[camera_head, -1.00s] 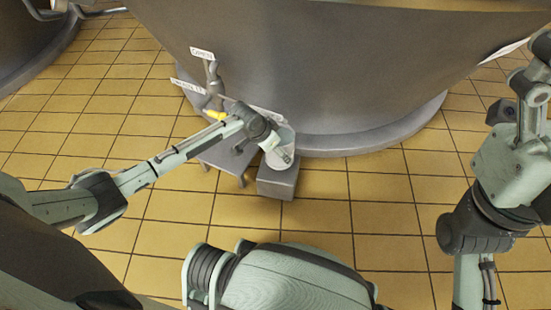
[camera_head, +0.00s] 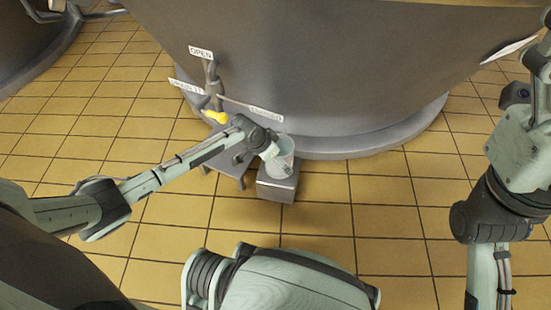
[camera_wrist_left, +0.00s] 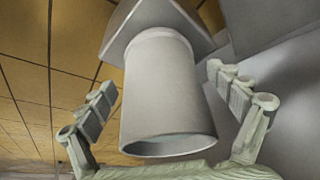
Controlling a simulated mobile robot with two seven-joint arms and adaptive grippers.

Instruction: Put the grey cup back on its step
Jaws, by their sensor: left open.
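The grey cup (camera_head: 284,150) stands on the small grey step (camera_head: 276,188) beside the big vat. Its base meets the step's top (camera_wrist_left: 168,22) in the left wrist view, and its open mouth faces the camera. My left gripper (camera_head: 281,163) is open at the cup. In the left wrist view the cup (camera_wrist_left: 165,95) lies between the two spread fingers, with a visible gap on both sides. My right gripper (camera_head: 541,65) is partly cut off at the right edge of the head view, and its fingers are unclear.
The vat (camera_head: 340,70) rises right behind the step, with a grey foot ring (camera_head: 370,145). A low grey stand (camera_head: 238,180) is beside the step. The tiled floor in front is open.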

